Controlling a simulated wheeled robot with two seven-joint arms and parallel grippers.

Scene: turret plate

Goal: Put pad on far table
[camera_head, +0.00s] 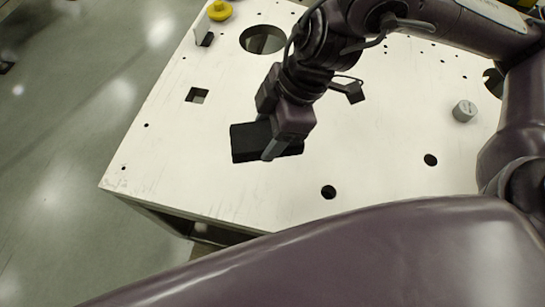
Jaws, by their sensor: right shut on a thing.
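The pad (248,143) is a black rectangular block over the white plate-topped table (190,160). My right gripper (268,140) comes down from the upper right and is shut on the pad, with a grey finger across its front side. The gripper hides part of the pad's upper side. I cannot tell whether the pad touches the plate or is held just above it. My left gripper is not in view.
The plate has a large round hole (263,40), a square hole (197,95) and smaller holes. A yellow knob (220,10) stands at the far left corner, and a grey cylinder (464,111) at the right. Bare floor (70,130) lies left of the table.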

